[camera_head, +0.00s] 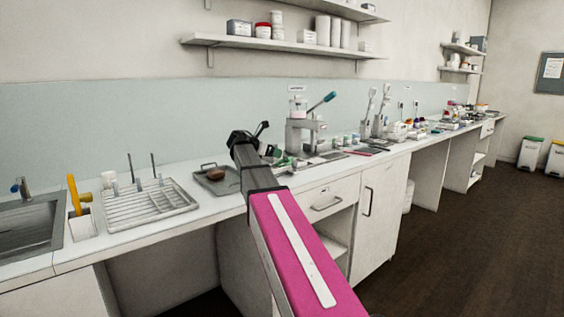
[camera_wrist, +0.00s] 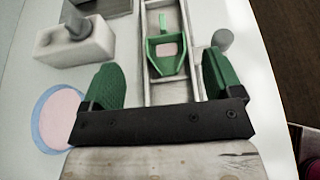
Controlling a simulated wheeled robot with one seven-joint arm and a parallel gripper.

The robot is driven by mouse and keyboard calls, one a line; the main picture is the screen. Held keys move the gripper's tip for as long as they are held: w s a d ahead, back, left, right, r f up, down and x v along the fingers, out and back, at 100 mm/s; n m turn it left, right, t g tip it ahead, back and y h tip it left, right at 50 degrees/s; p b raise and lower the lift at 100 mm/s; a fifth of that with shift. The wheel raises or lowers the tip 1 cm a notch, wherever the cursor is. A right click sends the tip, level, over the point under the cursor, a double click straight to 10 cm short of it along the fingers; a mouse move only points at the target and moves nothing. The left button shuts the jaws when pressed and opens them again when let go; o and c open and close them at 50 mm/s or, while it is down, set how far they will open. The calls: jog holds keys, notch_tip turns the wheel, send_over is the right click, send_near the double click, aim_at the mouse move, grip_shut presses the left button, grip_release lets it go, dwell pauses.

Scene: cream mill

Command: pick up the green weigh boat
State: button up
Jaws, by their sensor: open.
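The green weigh boat (camera_wrist: 153,66) is in the wrist view, a small tapered tray with a pale pink patch in it. It sits in a light rectangular frame on the counter. My gripper (camera_wrist: 162,76) is open, its green fingers spread wide to the left and right of the boat, with space on both sides. Nothing is between the fingers in their grip. I cannot tell the height of the fingers over the boat. In the head view my gripper (camera_head: 268,153) is over the counter, mostly hidden by my arm; the boat cannot be made out there.
In the wrist view a grey block with a knob (camera_wrist: 75,45) stands left, a grey cylinder (camera_wrist: 222,39) right, and a pink-and-blue disc (camera_wrist: 62,118) lower left. In the head view a lever press (camera_head: 300,130) stands behind my gripper, and a tray with a brown lump (camera_head: 210,187) lies left.

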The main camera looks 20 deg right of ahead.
aim_at(285, 162)
jog(key=shift+w+d, duration=0.15)
jog(key=shift+w, duration=0.05)
jog(key=x, duration=0.5)
jog(key=shift+f, duration=0.1)
jog(key=shift+s+x, duration=0.15)
jog(key=shift+x, duration=1.2)
jog(key=shift+s+x, duration=0.1)
jog(key=shift+x, duration=1.3)
jog(key=c, duration=0.9)
